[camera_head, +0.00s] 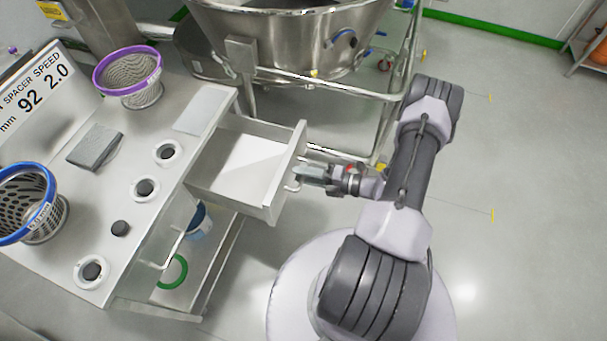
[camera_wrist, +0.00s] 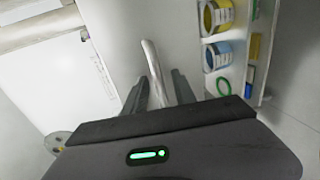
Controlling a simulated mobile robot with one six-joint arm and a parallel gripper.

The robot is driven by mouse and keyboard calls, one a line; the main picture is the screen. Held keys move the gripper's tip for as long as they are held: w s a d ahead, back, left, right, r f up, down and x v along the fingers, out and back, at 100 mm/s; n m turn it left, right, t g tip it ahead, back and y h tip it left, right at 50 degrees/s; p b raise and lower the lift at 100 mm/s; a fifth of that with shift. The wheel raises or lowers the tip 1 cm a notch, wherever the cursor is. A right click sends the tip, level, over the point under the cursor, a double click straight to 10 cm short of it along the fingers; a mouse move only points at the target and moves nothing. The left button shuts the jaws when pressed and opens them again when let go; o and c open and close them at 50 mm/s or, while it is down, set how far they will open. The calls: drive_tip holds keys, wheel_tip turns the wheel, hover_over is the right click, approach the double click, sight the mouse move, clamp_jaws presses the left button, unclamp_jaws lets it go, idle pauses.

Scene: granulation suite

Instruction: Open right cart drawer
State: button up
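The right cart drawer (camera_head: 282,190) is a pale metal box pulled well out of the right side of the cart (camera_head: 118,170), with its inside showing. Its bar handle (camera_head: 292,186) is on the front face. My gripper (camera_head: 303,175) is at that handle, with the arm reaching in from the right. In the wrist view the handle (camera_wrist: 154,70) passes between the two fingers of my gripper (camera_wrist: 160,88) and fills most of the gap. The fingers appear shut on it, though the contact itself is partly hidden.
Below, another compartment is open, holding a blue container (camera_head: 200,222) and a green ring (camera_head: 173,271). A steel vessel (camera_head: 290,30) on a railed frame stands behind the drawer. Mesh baskets with purple (camera_head: 128,68) and blue (camera_head: 25,200) rims stand on the cart. Floor at right is clear.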

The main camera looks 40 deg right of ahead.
drive_tip(key=p+v, duration=0.3)
drive_tip(key=v, duration=1.4)
drive_tip(key=shift+s, duration=0.2)
drive_tip(key=shift+d, duration=0.1)
